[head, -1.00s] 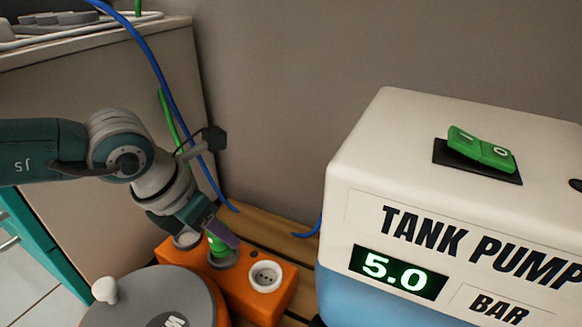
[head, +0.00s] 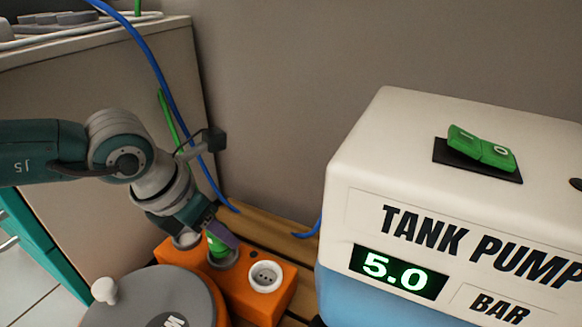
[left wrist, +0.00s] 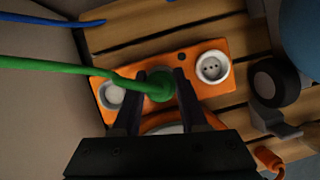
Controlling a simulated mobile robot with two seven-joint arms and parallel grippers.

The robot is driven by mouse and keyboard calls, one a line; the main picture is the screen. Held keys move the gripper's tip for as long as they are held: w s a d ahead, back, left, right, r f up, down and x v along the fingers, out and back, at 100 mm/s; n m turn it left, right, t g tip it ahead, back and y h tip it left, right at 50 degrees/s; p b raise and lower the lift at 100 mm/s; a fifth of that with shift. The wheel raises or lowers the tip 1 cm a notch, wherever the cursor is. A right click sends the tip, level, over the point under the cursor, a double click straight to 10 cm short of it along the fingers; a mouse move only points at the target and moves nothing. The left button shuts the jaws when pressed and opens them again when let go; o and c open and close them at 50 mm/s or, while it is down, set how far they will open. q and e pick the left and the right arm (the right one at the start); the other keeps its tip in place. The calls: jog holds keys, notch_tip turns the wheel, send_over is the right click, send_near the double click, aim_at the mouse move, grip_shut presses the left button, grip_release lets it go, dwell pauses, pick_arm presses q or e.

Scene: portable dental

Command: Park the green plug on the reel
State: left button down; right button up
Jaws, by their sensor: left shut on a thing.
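The green plug (head: 216,243) is upright or slightly tilted at the middle socket of the orange reel (head: 243,291). My left gripper (head: 219,236) is shut on it from above. In the left wrist view the plug (left wrist: 160,86) sits between the two dark fingers (left wrist: 158,95), over the reel's orange socket face (left wrist: 216,88). Its green cable (left wrist: 60,67) runs off to the left. I cannot tell how deep the plug sits in the socket. My right gripper is in neither view.
An empty white socket (head: 265,276) is right of the plug, and another (head: 187,240) is partly hidden on the left. The tank pump (head: 345,182) stands close on the right. A grey drum disc with a knob (head: 160,300) is in front. A blue cable (head: 164,85) hangs behind the arm.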

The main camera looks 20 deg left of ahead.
pick_arm(q)
jog(key=shift+f, duration=0.9)
jog(key=shift+c, duration=1.8)
grip_release()
